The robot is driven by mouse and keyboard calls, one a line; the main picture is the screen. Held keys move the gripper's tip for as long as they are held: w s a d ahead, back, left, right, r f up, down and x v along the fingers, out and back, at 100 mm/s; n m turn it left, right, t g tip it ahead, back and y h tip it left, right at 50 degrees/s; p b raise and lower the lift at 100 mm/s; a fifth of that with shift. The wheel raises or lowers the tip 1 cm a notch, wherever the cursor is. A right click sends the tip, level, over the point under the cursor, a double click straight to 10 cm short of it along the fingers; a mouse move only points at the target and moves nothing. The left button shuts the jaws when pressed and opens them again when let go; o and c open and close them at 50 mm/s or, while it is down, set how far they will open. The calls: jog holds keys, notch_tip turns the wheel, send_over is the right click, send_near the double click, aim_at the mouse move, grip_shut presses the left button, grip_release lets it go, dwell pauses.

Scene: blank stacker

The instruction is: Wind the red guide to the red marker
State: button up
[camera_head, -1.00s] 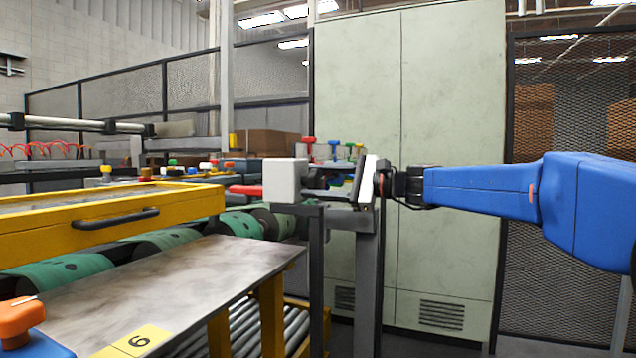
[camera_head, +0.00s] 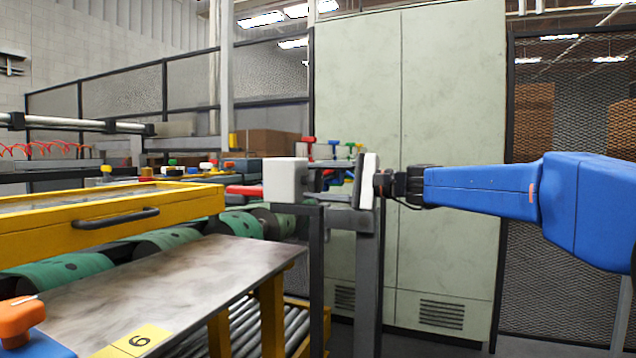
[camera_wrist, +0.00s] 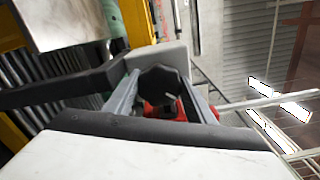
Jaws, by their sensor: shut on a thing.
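A dark, lobed hand knob (camera_wrist: 160,82) sits between the grey fingers of my gripper (camera_wrist: 158,90) in the wrist view, in front of a pale grey block. In the head view my gripper (camera_head: 330,180) reaches left to that block (camera_head: 285,180), and its jaws are closed around the knob, which is hard to make out there. A red bar (camera_head: 244,190), apparently the red guide, sticks out left of the block above the green rollers. I cannot pick out the red marker for sure. Red parts (camera_wrist: 150,110) show beside the fingers in the wrist view.
A yellow frame with a black handle (camera_head: 115,219) lies over green rollers (camera_head: 160,244) at left. A metal plate (camera_head: 170,290) is in front. Dark posts (camera_head: 316,270) stand below the block. Several coloured knobs (camera_head: 308,141) stand behind. A tall pale cabinet (camera_head: 450,150) is behind my arm.

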jog(key=shift+f, duration=0.1)
jog(key=o, duration=1)
jog(key=shift+o, duration=0.2)
jog(key=v, duration=1.7)
jog(key=shift+d, duration=0.2)
jog(key=shift+s, duration=0.1)
jog(key=s+f+n+g+h, duration=0.2)
jog(key=s+f+h, duration=0.5)
jog(key=s+f, duration=1.1)
jog(key=s+d+f+n+h, duration=0.2)
jog(key=s+d+f, duration=0.3)
jog(key=f, duration=0.3)
jog(key=s+d+f+n+h, duration=0.2)
jog(key=s+d+f+h, duration=0.2)
jog(key=f, duration=0.3)
jog(key=s+d+f+n+h, duration=0.1)
jog(key=s+d+f+h, duration=0.3)
jog(key=s+d+f, duration=0.2)
notch_tip(320, 180, down, 3)
jog(key=shift+s+d+r+n+t, duration=0.15)
jog(key=shift+s+d+n+t, duration=0.2)
jog(key=shift+d, duration=0.2)
